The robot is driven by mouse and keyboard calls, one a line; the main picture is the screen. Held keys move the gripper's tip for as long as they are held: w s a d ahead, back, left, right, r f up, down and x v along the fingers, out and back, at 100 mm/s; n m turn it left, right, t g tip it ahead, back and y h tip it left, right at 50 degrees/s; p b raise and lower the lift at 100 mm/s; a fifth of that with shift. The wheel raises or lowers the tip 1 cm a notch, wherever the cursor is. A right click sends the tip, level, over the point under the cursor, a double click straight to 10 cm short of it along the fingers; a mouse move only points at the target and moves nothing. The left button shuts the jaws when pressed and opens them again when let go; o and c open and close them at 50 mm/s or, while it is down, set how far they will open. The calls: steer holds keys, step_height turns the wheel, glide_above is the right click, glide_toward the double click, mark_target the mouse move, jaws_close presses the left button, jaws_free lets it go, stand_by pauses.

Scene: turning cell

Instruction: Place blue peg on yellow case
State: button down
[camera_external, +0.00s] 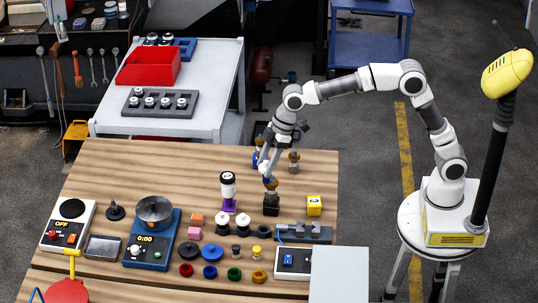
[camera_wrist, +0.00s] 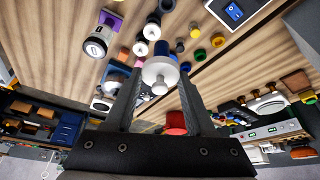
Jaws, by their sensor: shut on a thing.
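My gripper (camera_external: 267,174) is shut on a small piece above the table, over or close to a black block with a brownish top (camera_external: 271,203). In the wrist view the held piece (camera_wrist: 160,74) shows a pale round flange and knob between the fingers, with some blue beyond it. I take it as the blue peg; its lower part is hidden. A yellow cube-shaped case (camera_external: 314,205) with a dark mark stands on the wood table, right of the black block and apart from the gripper.
Pegs, rings, a scale (camera_external: 152,238) and a switch box (camera_external: 293,262) crowd the front. Wood is bare at back left.

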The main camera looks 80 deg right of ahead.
steer(key=s+d+m+h, duration=0.2)
steer(key=s+d+m, duration=0.4)
steer(key=s+d, duration=1.5)
steer(key=p, duration=0.1)
glide_above(314, 201)
steer(key=shift+t, duration=0.4)
steer(key=shift+d+f, duration=0.1)
steer(key=shift+f, duration=8.05)
steer(key=shift+f, duration=0.25)
steer(key=shift+c, duration=1.2)
jaws_free()
steer(key=shift+r, duration=0.1)
steer(key=shift+r, duration=0.1)
